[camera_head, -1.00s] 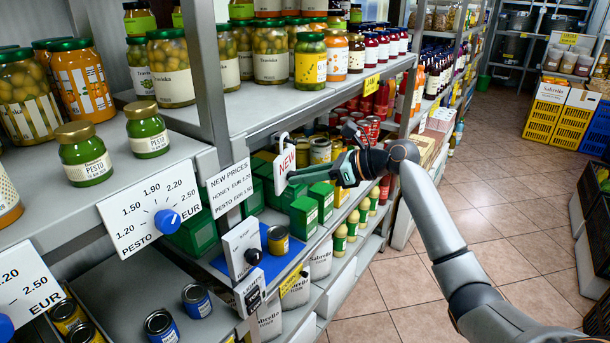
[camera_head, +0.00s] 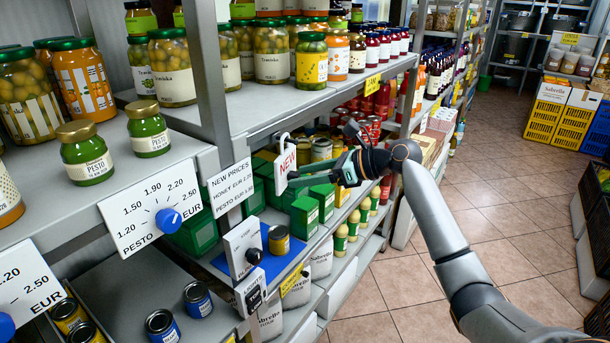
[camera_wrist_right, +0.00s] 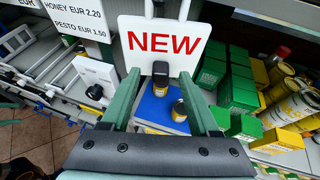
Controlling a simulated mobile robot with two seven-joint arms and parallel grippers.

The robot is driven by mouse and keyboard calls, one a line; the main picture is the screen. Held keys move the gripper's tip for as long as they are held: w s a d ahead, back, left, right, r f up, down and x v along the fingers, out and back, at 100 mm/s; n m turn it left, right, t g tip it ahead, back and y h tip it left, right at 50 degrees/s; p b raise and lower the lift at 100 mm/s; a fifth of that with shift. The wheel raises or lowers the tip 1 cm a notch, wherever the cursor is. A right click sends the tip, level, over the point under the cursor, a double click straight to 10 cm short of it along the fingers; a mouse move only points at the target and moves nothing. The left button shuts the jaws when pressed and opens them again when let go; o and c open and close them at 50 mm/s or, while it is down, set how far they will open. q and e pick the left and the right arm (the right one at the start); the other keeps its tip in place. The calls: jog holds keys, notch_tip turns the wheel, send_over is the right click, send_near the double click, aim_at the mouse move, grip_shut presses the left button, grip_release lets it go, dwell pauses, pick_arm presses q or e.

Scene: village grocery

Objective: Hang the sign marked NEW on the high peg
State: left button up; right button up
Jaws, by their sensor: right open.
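The white sign with NEW in red letters (camera_head: 285,160) hangs upright near the shelf post in the head view. In the right wrist view the sign (camera_wrist_right: 164,43) faces me, with a white hook or loop at its top edge; which peg bears it I cannot tell. My right gripper (camera_head: 294,184) is just in front of the sign, at its lower part. Its two green fingers are apart (camera_wrist_right: 160,88), with nothing clearly gripped between them. Whether a fingertip touches the sign is unclear. My left gripper is not in view.
A price sign (camera_head: 230,187) and a dial board (camera_head: 152,208) are on the shelf fronts at left. Green boxes (camera_head: 304,216) and a blue mat (camera_head: 268,262) with a can (camera_head: 279,240) are below the gripper. The tiled aisle (camera_head: 480,200) at right is free.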

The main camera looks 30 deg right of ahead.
jog(key=b+v, duration=0.1)
jog(key=v, duration=1.1)
jog(key=shift+b, duration=0.4)
jog(key=shift+s, duration=0.15)
jog(key=s+a+f+n+g+h, duration=0.15)
jog(key=f+n, duration=0.25)
jog(key=f, duration=0.6)
jog(key=a+f+n+h, duration=0.2)
jog(key=a+f+n, duration=0.1)
jog(key=f, duration=0.7)
jog(key=a+f+n+h, duration=0.15)
jog(key=f+n, duration=0.25)
jog(key=f, duration=0.6)
jog(key=s+a+f+n+h, duration=0.1)
jog(key=s+a+f+n, duration=0.65)
jog(key=f, duration=0.25)
jog(key=s+a+f+n, duration=0.3)
jog(key=s+a+n, duration=0.8)
jog(key=n, duration=0.1)
jog(key=shift+s+a+f, duration=0.2)
jog(key=shift+s+f, duration=0.1)
jog(key=shift+s, duration=0.05)
